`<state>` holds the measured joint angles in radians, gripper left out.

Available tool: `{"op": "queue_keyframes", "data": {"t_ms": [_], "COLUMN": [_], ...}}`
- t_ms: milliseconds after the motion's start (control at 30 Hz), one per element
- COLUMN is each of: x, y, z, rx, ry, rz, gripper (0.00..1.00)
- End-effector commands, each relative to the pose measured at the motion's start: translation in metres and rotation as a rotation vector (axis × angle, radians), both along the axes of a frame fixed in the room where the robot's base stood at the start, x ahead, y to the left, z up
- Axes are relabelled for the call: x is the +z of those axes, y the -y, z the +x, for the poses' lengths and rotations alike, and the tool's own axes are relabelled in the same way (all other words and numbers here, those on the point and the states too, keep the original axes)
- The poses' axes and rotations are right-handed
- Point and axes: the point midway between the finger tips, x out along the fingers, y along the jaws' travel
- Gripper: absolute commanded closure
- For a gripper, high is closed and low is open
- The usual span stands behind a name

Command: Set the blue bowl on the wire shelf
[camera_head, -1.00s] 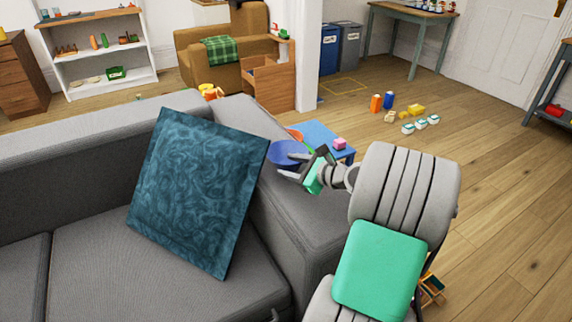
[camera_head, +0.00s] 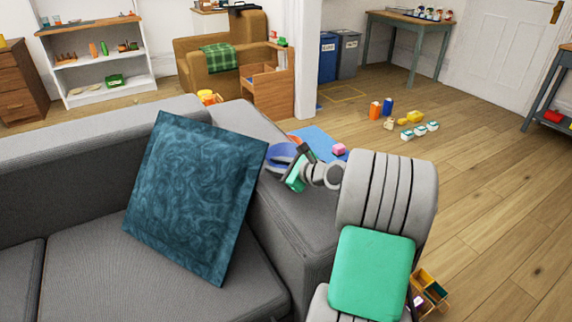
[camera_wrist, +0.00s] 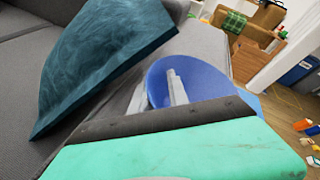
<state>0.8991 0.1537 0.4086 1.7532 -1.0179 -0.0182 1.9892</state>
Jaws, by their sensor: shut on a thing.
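The blue bowl (camera_head: 281,155) is held at the end of my arm, above the grey sofa's right armrest. My gripper (camera_head: 287,160) is shut on the bowl. In the wrist view the bowl (camera_wrist: 190,84) appears tilted, with a pale finger of my gripper (camera_wrist: 172,88) across its inside. The other finger is mostly hidden. I cannot pick out a wire shelf for certain; a white shelf unit (camera_head: 105,92) with several small items stands at the back left.
A grey sofa (camera_head: 90,240) with a teal cushion (camera_head: 195,195) fills the left. Toys and bottles (camera_head: 375,110) lie on the wooden floor. Open floor (camera_head: 490,200) is at the right.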

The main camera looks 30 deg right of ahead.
Motion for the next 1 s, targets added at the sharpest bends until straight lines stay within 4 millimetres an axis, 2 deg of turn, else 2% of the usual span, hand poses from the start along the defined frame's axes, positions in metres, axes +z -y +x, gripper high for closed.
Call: {"op": "queue_keyframes", "data": {"t_ms": [133,733,1000], "x": [-0.001,-0.002,0.008], "y": [0.000,-0.001,-0.002], "z": [0.000,-0.001,0.000], "rx": [0.001,0.002,0.003], "ry": [-0.002,-0.004,-0.003], "rz": [0.002,0.004,0.004], "gripper": [1.00,1.00,1.00]}}
